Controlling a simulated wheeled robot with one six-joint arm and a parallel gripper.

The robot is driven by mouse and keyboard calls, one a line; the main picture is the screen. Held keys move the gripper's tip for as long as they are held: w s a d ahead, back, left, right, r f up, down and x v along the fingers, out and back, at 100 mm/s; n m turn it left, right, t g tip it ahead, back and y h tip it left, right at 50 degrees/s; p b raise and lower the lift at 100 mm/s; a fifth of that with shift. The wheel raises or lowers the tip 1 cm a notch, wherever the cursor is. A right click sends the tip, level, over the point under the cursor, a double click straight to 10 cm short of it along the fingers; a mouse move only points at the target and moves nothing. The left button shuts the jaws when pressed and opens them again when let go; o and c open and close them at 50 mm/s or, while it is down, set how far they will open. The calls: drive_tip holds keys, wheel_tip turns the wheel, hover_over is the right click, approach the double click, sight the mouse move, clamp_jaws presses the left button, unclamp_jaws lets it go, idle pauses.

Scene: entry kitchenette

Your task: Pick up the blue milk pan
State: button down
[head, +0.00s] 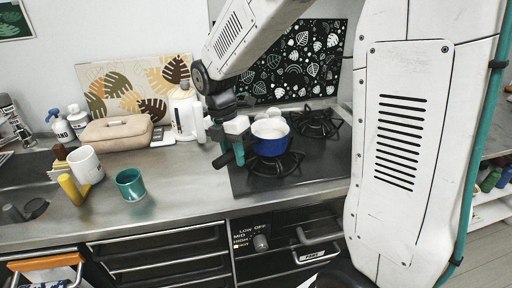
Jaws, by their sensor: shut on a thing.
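The blue milk pan (270,142), blue outside and white inside, is at the left burner of the black hob. I cannot tell whether its base touches the burner grate (274,165). Its dark handle (237,150) points left toward my gripper. My gripper (232,148) is at the pan's left side, shut on the handle. Its fingers partly hide the handle.
The right burner (316,122) is empty. Patterned boards (142,84) lean at the back.

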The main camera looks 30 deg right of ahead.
drive_tip(key=shift+r, duration=0.15)
drive_tip(key=shift+r, duration=0.45)
wheel_tip(320, 180, up, 3)
drive_tip(key=shift+f, duration=0.15)
drive_tip(key=s+a+r, duration=0.1)
drive_tip(key=s+a, duration=0.3)
drive_tip(key=s, duration=1.1)
drive_tip(key=shift+s, duration=0.25)
drive_tip(key=shift+r, duration=0.1)
idle(0.8)
